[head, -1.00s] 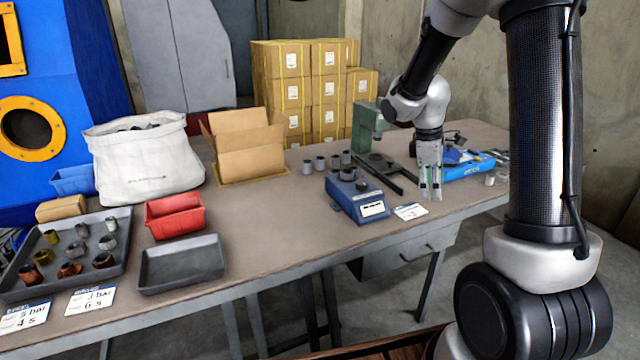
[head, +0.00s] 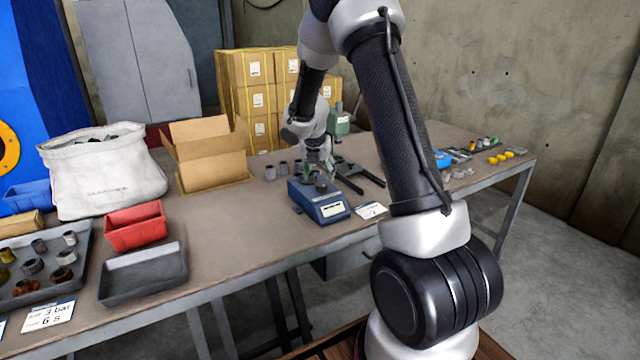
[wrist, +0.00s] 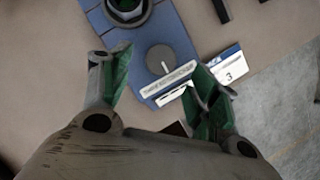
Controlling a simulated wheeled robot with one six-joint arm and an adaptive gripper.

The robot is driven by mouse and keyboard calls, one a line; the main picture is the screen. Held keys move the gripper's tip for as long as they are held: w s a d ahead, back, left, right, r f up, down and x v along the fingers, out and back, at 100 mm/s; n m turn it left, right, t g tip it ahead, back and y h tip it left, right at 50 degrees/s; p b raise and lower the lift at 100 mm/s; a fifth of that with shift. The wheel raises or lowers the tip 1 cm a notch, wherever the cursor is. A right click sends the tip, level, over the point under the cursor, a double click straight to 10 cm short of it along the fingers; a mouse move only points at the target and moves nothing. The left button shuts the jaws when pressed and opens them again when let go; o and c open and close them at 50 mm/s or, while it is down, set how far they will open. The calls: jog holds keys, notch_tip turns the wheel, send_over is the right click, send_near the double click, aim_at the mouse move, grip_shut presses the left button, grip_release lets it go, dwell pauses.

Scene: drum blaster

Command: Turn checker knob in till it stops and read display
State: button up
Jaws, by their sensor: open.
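The blue checker (head: 318,203) stands on the bench near its front edge, with a pale display strip on its front face. The display's reading is too small to make out. My gripper (head: 316,175) is over the checker. In the wrist view my gripper (wrist: 159,66) is open and empty, green-padded fingers on either side of the knob in the picture; I see no contact.
A white card (head: 370,210) lies right of the checker. Several grey cylinders (head: 283,168) stand behind it, with a green press (head: 341,122) farther back. An empty grey tray (head: 143,275), red bin (head: 135,227) and open carton (head: 208,155) are left. Bare bench lies between.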

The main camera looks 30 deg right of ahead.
aim_at(322, 184)
jog(key=x, duration=0.5)
jog(key=shift+d+f, duration=0.1)
jog(key=shift+f, duration=0.15)
jog(key=c, duration=1)
